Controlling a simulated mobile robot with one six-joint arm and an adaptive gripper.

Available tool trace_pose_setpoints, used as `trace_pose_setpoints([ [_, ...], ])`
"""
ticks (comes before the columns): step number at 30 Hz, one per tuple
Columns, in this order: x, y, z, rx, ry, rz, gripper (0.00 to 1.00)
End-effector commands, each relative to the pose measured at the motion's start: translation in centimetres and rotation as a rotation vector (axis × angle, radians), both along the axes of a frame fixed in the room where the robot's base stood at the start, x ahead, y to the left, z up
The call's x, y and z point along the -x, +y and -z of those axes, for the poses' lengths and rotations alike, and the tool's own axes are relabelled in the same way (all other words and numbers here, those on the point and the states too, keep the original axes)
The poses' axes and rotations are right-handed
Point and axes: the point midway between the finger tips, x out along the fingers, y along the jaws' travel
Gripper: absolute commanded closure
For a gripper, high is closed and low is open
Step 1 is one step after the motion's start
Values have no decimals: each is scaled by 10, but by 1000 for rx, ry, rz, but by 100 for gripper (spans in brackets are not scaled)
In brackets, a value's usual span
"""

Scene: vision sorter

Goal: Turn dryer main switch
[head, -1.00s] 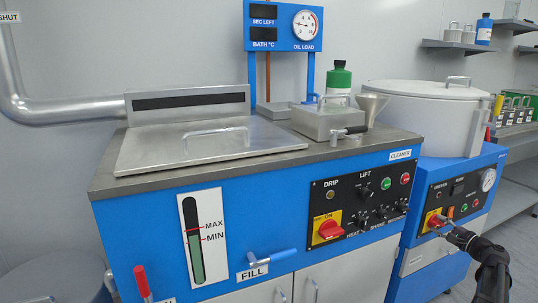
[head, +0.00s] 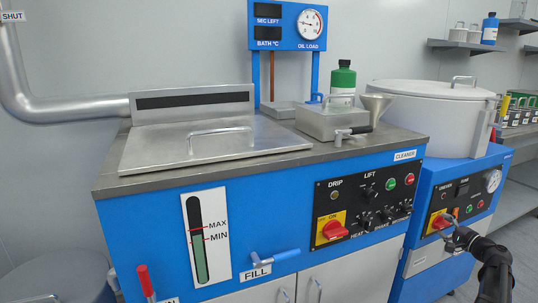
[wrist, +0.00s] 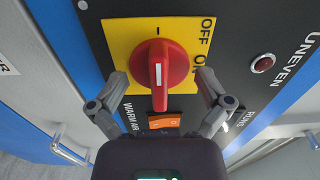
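The dryer main switch is a red rotary knob (wrist: 158,75) on a yellow plate (wrist: 120,40) with OFF and ON printed along its right edge. Its bar stands upright in the wrist view, with a white mark along it. The red knob (head: 438,222) also shows on the dryer's black panel in the head view. My gripper (wrist: 161,84) is open, one finger on each side of the knob's lower part, with visible gaps to it. In the head view my gripper (head: 455,237) is just right of and below the knob.
An orange switch (wrist: 164,121) marked WARM AIR sits just below the knob, between my fingers in the wrist view. A dark red lamp (wrist: 262,63) marked UNEVEN is to the right. The blue cleaner (head: 300,255) with its own red knob (head: 335,231) stands left of the dryer.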

Motion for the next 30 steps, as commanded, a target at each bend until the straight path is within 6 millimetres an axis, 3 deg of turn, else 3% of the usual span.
trace_pose_setpoints([
  [14, 7, -2, 1, 1, 3, 2, 0],
  [30, 35, -13, 1, 1, 3, 3, 0],
])
